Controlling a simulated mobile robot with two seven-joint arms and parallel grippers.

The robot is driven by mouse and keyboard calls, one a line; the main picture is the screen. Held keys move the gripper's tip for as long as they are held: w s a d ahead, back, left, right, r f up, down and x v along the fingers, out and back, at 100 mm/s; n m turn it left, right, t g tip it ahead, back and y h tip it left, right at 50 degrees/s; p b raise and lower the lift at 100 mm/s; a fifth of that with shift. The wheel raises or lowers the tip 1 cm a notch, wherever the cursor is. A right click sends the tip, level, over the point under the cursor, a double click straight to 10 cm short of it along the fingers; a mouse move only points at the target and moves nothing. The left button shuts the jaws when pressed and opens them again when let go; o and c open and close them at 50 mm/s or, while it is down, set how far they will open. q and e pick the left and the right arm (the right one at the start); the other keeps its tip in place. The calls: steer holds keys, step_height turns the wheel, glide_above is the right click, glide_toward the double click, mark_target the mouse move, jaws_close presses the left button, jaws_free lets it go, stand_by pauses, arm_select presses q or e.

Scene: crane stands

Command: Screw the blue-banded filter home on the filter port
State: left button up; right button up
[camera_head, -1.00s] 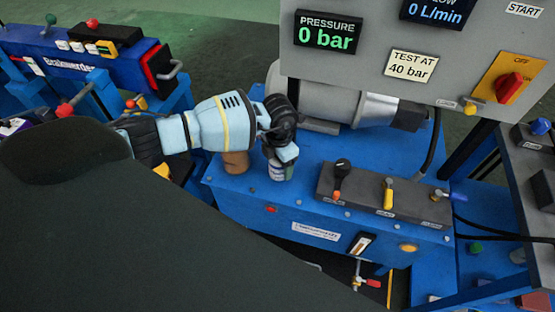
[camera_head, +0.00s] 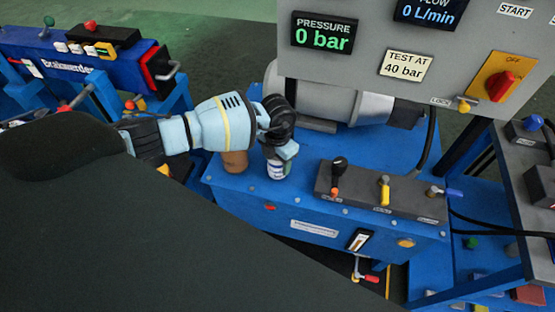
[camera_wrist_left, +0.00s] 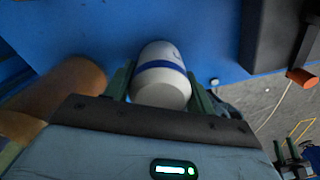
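The blue-banded filter (camera_head: 277,169) is a small white can, upright on the blue stand's top in the head view. In the left wrist view the filter (camera_wrist_left: 161,75) shows its white body and blue band between the two green fingers. My left gripper (camera_head: 284,152) is over the filter from above, with a finger against each side; it appears shut on it. The filter port is not visible; the filter and gripper cover that spot, and I cannot tell how the filter's lower end is seated.
A brown cylinder (camera_head: 235,163) stands just left of the filter, close to my left gripper. A grey lever block (camera_head: 360,198) is to the right, a grey motor (camera_head: 325,102) behind. The panel (camera_head: 455,50) overhangs the back; its display reads 0 bar.

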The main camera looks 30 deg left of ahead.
arm_select(q)
steer(key=c, duration=0.7)
steer(key=shift+o, duration=0.2)
steer(key=m, duration=0.2)
steer(key=shift+m+b, duration=0.3)
steer(key=shift+m, duration=1.3)
arm_select(e)
steer(key=shift+s+f, duration=0.55)
steer(key=shift+f, duration=0.25)
arm_select(q)
steer(key=shift+m+b, duration=0.3)
steer(key=shift+b, duration=0.05)
steer(key=o, duration=0.7)
steer(key=shift+m, duration=0.5)
steer(key=o, duration=0.6)
steer(key=shift+c, duration=0.2)
arm_select(e)
steer(key=shift+s+f, duration=0.1)
steer(key=shift+f, duration=0.1)
